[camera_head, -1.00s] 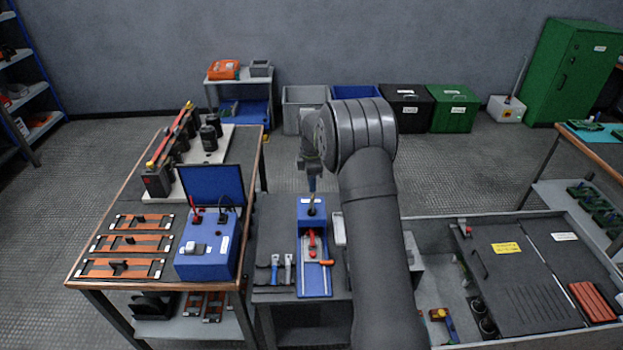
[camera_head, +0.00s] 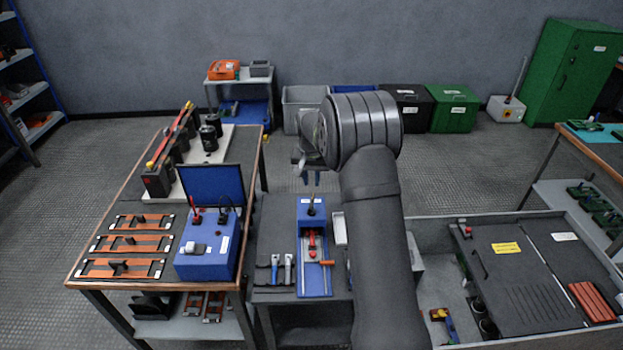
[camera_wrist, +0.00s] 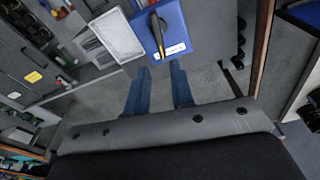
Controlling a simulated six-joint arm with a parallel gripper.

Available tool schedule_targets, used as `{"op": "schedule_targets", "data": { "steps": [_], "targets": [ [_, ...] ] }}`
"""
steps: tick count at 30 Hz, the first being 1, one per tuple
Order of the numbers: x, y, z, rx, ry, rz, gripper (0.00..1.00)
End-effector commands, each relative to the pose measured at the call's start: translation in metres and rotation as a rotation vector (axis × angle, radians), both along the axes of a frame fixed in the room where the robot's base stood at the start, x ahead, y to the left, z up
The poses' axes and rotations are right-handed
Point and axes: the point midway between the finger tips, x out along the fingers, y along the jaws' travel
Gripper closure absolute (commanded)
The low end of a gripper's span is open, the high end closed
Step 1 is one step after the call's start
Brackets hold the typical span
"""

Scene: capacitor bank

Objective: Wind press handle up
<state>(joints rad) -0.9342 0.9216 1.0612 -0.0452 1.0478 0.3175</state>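The blue press (camera_head: 313,278) stands on the small dark bench in the middle of the head view. A black lever with a dark knob (camera_head: 311,208) rises from its top block, and red parts (camera_head: 312,243) and an orange bar (camera_head: 327,263) sit lower on it. In the wrist view, the blue top block (camera_wrist: 172,22) shows with a dark and yellow lever (camera_wrist: 157,32) on it. My gripper (camera_head: 311,181) hangs above and behind the press. In the wrist view its two blue fingers (camera_wrist: 161,68) are apart with nothing between them, short of the block and lever.
A blue case (camera_head: 206,258) with raised lid stands on the left table. A grey cabinet (camera_head: 520,270) is at the right.

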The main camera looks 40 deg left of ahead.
Motion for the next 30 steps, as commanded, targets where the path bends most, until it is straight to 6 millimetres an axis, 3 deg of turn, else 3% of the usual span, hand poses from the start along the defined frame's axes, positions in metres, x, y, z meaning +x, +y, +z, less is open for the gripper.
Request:
{"op": "schedule_targets", "data": {
  "steps": [8,30],
  "targets": [
    [0.000,0.000,-0.009,0.005,0.001,-0.044,0.78],
    [0.000,0.000,-0.079,0.004,0.001,-0.042,0.78]
  ]
}}
